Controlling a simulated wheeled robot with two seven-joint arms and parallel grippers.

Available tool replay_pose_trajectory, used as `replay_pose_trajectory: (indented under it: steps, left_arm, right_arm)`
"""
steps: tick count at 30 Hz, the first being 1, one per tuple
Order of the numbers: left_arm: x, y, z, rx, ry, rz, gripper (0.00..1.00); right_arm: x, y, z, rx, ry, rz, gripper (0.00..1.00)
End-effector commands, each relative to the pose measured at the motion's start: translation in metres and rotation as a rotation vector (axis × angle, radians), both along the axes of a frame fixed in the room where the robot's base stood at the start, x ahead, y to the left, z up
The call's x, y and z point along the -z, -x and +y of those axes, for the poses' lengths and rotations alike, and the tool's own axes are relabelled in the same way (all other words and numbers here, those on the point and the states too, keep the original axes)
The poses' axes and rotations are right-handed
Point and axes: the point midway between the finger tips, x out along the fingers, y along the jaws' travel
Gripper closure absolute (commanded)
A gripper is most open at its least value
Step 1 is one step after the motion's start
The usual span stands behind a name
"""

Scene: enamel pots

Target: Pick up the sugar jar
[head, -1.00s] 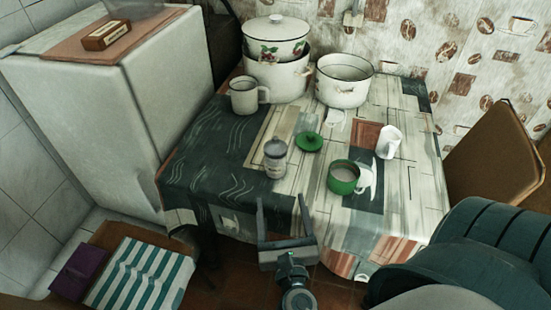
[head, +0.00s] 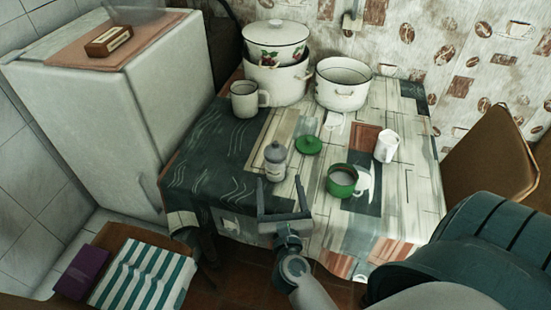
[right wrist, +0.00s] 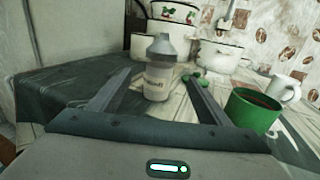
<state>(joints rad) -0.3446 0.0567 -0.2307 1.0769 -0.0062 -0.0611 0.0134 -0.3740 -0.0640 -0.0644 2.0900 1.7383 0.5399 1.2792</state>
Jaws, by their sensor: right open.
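The sugar jar (head: 275,161) is a small clear jar with a grey lid, upright on the table's cloth. It also shows in the right wrist view (right wrist: 158,80), where it stands ahead and between the lines of the two fingers. My right gripper (head: 280,180) is open and empty at the table's front part, its fingers pointing toward the jar. In the head view the left fingertip overlaps the jar's lower edge; I cannot tell whether they touch. My left gripper is not in view.
A white mug (head: 387,146), an enamel mug (head: 245,99) and large enamel pots (head: 343,84) stand farther back. A fridge (head: 110,110) is at the left.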

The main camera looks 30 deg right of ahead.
Motion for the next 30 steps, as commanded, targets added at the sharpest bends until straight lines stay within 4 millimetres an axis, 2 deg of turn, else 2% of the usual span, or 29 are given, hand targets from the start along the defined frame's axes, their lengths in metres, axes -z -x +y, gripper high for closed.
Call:
replay_pose_trajectory:
  steps: [3,7,23,30]
  left_arm:
    - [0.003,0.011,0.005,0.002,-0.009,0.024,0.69]
    - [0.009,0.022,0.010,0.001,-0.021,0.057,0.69]
    - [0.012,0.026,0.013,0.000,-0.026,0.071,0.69]
    - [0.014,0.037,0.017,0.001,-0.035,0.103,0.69]
  right_arm:
    - [-0.003,-0.019,-0.010,0.000,0.002,-0.001,0.29]
    - [-0.001,-0.031,-0.017,0.000,0.000,-0.001,0.29]
    - [0.000,-0.039,-0.021,0.000,0.000,-0.001,0.29]
    - [-0.002,-0.062,-0.033,-0.001,0.000,-0.001,0.29]
